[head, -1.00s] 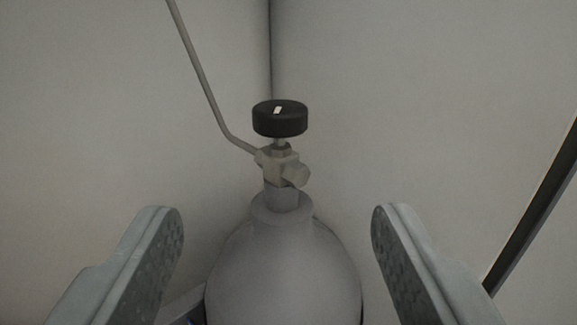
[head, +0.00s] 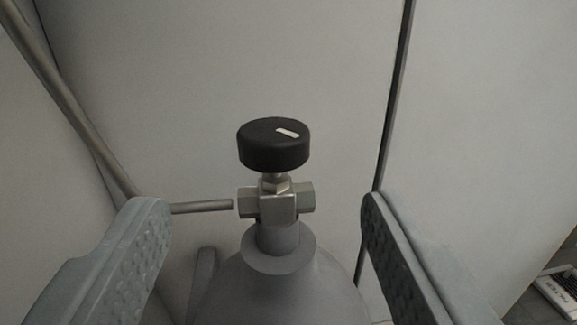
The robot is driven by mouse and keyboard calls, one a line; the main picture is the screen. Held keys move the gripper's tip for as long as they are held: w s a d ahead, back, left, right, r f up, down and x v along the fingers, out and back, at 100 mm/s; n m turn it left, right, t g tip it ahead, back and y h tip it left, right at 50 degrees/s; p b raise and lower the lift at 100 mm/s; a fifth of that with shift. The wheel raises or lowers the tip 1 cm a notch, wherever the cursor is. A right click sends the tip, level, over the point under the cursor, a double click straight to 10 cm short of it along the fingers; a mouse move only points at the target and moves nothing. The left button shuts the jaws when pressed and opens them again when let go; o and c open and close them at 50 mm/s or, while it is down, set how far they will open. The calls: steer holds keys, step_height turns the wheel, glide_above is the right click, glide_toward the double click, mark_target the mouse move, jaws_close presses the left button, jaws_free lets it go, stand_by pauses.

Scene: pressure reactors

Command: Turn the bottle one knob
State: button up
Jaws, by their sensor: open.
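The bottle (head: 285,291) is a grey gas cylinder, upright, with a metal valve (head: 275,204) on its neck. On top of the valve is the round black knob (head: 273,146) with a white mark on its upper face, pointing to the right. My gripper (head: 262,215) is open, with one finger on each side of the picture. The knob shows between and above the fingertips, and neither finger touches it. The bottle's lower part is out of the picture.
Pale walls (head: 230,60) stand behind. A dark vertical bar (head: 393,105) is behind on the right. A labelled object (head: 560,285) lies at the lower right.

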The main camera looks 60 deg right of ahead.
mark_target(274, 119)
steer(key=x, duration=1.1)
steer(key=shift+w+d, duration=0.15)
steer(key=shift+d, duration=0.25)
steer(key=shift+c, duration=0.2)
steer(key=c, duration=0.9)
